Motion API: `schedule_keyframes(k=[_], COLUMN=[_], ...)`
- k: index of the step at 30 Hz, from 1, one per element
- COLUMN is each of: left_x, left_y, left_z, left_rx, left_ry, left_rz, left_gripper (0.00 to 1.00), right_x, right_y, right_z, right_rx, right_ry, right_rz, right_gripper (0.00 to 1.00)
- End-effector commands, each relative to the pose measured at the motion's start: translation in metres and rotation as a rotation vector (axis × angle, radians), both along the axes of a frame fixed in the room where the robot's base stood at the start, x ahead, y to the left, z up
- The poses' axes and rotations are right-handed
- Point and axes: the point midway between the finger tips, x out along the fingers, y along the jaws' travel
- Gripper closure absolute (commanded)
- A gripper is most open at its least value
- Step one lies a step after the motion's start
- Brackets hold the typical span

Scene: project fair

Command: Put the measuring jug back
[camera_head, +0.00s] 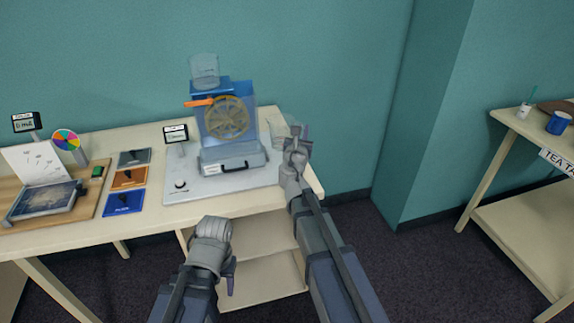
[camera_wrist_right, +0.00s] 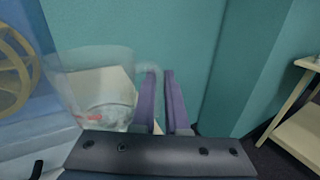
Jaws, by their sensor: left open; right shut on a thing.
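The measuring jug (camera_head: 278,131) is clear and see-through, beside the right end of the fair table. In the right wrist view the jug (camera_wrist_right: 92,85) shows left of the fingers, with small red marks low on it. My right gripper (camera_head: 301,134) is shut on the jug's handle side; the fingers (camera_wrist_right: 160,90) show in the wrist view. I cannot tell whether the jug touches the tabletop. My left gripper (camera_head: 231,284) is open in front of the table, pointing down, and empty as far as I see.
A blue water-wheel tank (camera_head: 230,112) with a clear vessel (camera_head: 204,70) on top stands on a grey base (camera_head: 187,184), left of the jug. Colored cards (camera_head: 128,179) and a wooden board (camera_head: 92,208) lie further left. A tea table (camera_head: 532,128) stands far right.

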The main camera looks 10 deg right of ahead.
Motion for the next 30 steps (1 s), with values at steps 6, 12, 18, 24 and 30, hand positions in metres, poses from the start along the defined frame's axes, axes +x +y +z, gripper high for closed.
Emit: schedule_keyframes(k=[6,12,18,24,30], left_x=[0.0,0.0,0.0,0.0,0.0], left_y=[0.0,0.0,0.0,0.0,0.0], left_z=[-0.023,-0.054,-0.064,-0.068,-0.092], left_rx=[0.0,0.0,0.0,0.0,0.0], left_ry=[0.0,0.0,0.0,0.0,0.0], left_rz=[0.0,-0.001,-0.001,-0.001,-0.001], left_gripper=[0.5,0.5,0.5,0.5,0.5], right_x=[0.0,0.0,0.0,0.0,0.0], right_y=[0.0,0.0,0.0,0.0,0.0], right_z=[-0.023,-0.054,-0.064,-0.068,-0.092], right_rx=[0.0,0.0,0.0,0.0,0.0], right_ry=[0.0,0.0,0.0,0.0,0.0], right_rz=[0.0,0.0,0.0,0.0,0.0], right_gripper=[1.0,1.0,1.0,1.0,1.0])
